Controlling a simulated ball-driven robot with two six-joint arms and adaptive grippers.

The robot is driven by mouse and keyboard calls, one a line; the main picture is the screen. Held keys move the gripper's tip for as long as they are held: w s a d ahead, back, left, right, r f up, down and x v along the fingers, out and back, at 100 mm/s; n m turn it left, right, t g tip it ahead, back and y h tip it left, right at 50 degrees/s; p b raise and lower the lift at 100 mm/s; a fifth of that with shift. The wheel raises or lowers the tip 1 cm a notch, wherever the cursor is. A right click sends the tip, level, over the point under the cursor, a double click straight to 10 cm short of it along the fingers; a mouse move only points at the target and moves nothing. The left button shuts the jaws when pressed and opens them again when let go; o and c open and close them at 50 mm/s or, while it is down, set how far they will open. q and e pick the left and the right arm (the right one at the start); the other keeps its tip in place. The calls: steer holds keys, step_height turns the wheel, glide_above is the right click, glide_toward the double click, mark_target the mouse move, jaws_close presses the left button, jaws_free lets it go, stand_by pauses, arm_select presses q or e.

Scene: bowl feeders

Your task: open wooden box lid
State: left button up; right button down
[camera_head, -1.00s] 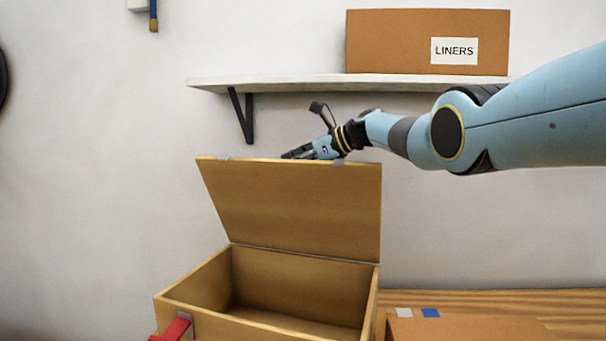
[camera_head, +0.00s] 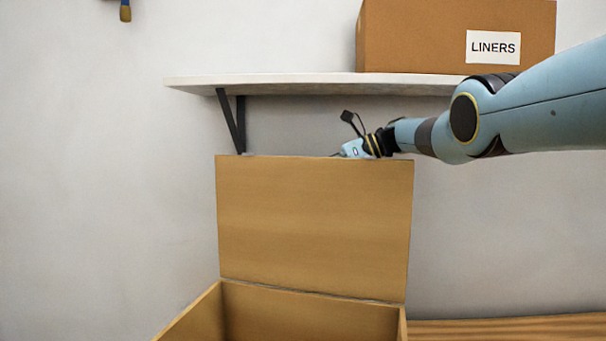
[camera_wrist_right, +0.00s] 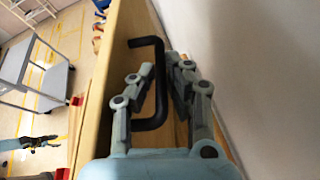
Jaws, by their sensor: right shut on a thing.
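The wooden box (camera_head: 185,322) is at the bottom of the head view, its front cut off by the frame. Its lid (camera_head: 315,225) stands about upright on the hinged back edge, and the box is open. My right gripper (camera_wrist_right: 161,78) is behind the lid's top edge in the head view, its fingers hidden there. In the right wrist view its fingers are shut on the black bar handle (camera_wrist_right: 157,45) on the lid's outer face. My left gripper (camera_wrist_right: 40,142) shows small at the left of the wrist view; its finger state is unclear.
A white shelf (camera_head: 290,86) with a brown LINERS box (camera_head: 430,40) is on the wall just above my right arm. The wall is close behind the lid. A wooden surface (camera_head: 510,328) lies right of the box. A grey cart (camera_wrist_right: 35,75) stands off in the room.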

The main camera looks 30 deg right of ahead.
steer(key=shift+d+f, duration=0.2)
steer(key=shift+f, duration=0.15)
arm_select(q)
steer(key=shift+s+d+f, duration=0.2)
steer(key=shift+s+f, duration=0.05)
steer(key=shift+s, duration=0.2)
arm_select(e)
steer(key=c, duration=1.4)
jaws_free()
steer(key=shift+w+d+r, duration=0.1)
steer(key=shift+r, duration=0.15)
arm_select(q)
steer(key=shift+w, duration=0.3)
arm_select(e)
steer(key=v, duration=1.2)
arm_select(q)
steer(key=shift+r, duration=0.1)
